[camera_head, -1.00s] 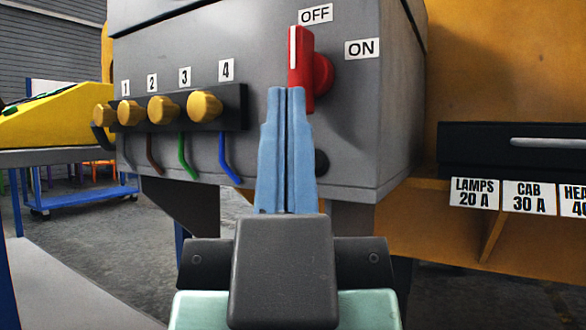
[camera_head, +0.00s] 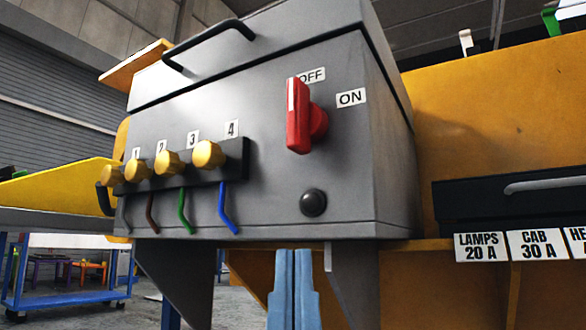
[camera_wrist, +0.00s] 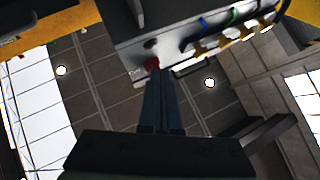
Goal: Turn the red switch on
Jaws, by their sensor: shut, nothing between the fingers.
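The red switch (camera_head: 299,116) is a rotary handle on the front of a grey box (camera_head: 270,190). My gripper (camera_head: 294,256) shows at the bottom of the head view, below the box's lower edge. Its blue fingers are together with nothing between them, apart from the switch in that view. In the wrist view, the red switch (camera_wrist: 152,63) shows just beyond the fingertips (camera_wrist: 160,82); I cannot tell the exact gap.
Several yellow knobs (camera_head: 207,155) with coloured cables sit left of the switch. A dark round button (camera_head: 313,203) is below it. A black handle (camera_head: 208,45) crosses the lid. A dark fuse panel (camera_head: 510,205) is at right. Open space lies under the box.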

